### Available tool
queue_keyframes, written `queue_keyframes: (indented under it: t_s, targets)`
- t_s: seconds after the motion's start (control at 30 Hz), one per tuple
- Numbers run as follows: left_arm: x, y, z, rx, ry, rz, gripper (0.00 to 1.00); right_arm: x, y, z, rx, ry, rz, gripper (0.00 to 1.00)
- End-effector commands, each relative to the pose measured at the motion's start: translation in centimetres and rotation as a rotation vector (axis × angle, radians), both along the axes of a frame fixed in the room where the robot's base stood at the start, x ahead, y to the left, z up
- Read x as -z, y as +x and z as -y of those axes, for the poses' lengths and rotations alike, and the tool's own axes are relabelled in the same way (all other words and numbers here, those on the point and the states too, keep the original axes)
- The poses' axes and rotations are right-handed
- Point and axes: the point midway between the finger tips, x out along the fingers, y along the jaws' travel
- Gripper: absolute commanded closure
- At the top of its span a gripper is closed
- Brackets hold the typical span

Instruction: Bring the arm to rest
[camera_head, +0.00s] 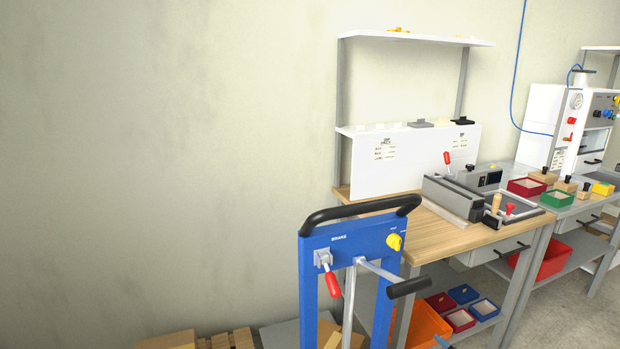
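Neither of my arms and neither gripper shows in the head view. The nearest thing is a blue upright frame (347,239) with a black curved handle (360,212) on top. It carries a red-gripped lever (331,284), a yellow knob (394,242) and a black bar grip (408,287). Behind it stands a wooden-topped workbench (440,238) with a grey metal fixture (455,196) on it.
Red (526,187) and green (558,199) bins sit at the bench's right. A shelf (415,37) rises behind. An orange bin (428,325) and small boxes stand below. Wooden pieces (228,340) lie at the bottom left. The left side shows bare wall.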

Motion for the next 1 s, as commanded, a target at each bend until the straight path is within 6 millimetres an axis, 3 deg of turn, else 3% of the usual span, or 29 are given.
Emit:
queue_keyframes:
  t_s: [0.1,0.3,0.6,0.8,1.0]
  targets:
    - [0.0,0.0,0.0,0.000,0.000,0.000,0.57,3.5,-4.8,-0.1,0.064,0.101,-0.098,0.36]
    - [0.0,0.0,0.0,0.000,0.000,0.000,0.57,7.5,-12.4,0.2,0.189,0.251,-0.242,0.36]
    - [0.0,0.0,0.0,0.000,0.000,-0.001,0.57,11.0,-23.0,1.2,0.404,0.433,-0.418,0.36]
    - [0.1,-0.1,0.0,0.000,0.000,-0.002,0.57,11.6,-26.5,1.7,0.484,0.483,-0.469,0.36]
    - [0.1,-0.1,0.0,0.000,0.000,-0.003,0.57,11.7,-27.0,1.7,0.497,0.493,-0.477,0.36]
